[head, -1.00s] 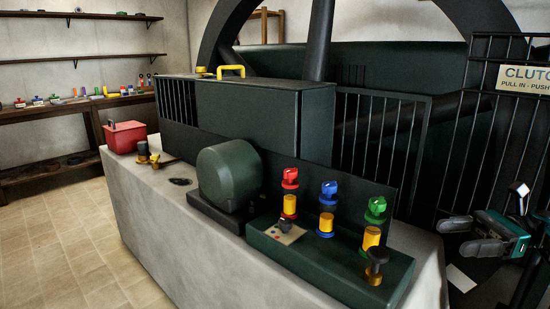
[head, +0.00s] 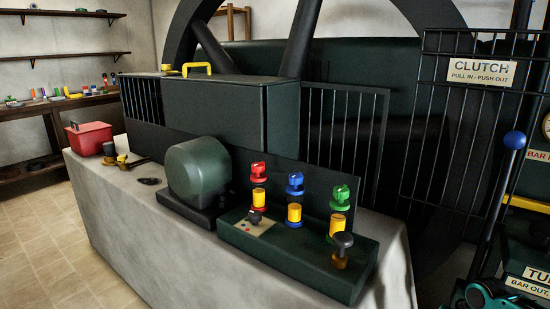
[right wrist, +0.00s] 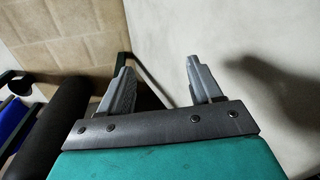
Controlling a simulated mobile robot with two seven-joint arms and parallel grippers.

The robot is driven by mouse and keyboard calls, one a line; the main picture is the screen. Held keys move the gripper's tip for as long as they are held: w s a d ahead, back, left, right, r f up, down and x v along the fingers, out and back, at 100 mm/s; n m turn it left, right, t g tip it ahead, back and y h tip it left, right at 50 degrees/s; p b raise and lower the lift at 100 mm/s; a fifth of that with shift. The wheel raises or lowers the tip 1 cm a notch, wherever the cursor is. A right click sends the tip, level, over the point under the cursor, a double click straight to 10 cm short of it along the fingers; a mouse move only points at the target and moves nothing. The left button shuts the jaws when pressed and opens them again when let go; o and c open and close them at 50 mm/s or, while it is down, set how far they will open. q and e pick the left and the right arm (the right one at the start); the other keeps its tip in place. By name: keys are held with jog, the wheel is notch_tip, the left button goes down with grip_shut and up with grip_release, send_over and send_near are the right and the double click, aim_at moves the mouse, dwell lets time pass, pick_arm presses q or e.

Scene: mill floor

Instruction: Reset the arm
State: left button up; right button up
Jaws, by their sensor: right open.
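My right gripper (right wrist: 158,78) is open in the right wrist view, with its two grey fingers apart and nothing between them. A pale flat surface (right wrist: 245,40) fills the right of that view and bears a dark shadow; tan tiles (right wrist: 65,30) show at the upper left. In the head view only a teal part of my right arm (head: 488,294) shows at the lower right corner; its fingers are not visible there. My left gripper is not in view.
A concrete plinth (head: 115,225) bears a dark green control box (head: 290,255) with red, blue and green knobs. A red box (head: 90,138) stands at its far end. A blue-knobbed lever (head: 514,140) and a barred guard with a CLUTCH sign (head: 482,71) stand at right.

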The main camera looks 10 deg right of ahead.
jog(key=s+a+r+n+t+y, duration=0.1)
jog(key=s+a+n+t, duration=0.2)
jog(key=a, duration=0.8)
jog(key=s+a+r+n+t, duration=0.1)
jog(key=a+n+t, duration=0.25)
jog(key=a, duration=0.65)
jog(key=s+a+r+n+t+y, duration=0.1)
jog(key=s+a+n+t, duration=0.3)
jog(key=a, duration=0.7)
pick_arm(q)
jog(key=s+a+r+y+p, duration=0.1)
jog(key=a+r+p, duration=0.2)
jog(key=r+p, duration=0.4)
jog(key=p, duration=0.4)
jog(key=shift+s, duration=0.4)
pick_arm(e)
jog(key=d+r+g+h, duration=0.1)
jog(key=d+r, duration=0.2)
jog(key=r, duration=0.4)
jog(key=shift+w+d, duration=0.2)
jog(key=shift+w, duration=0.1)
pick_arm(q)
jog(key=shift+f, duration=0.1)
pick_arm(e)
jog(key=shift+n, duration=0.25)
jog(key=shift+c, duration=0.4)
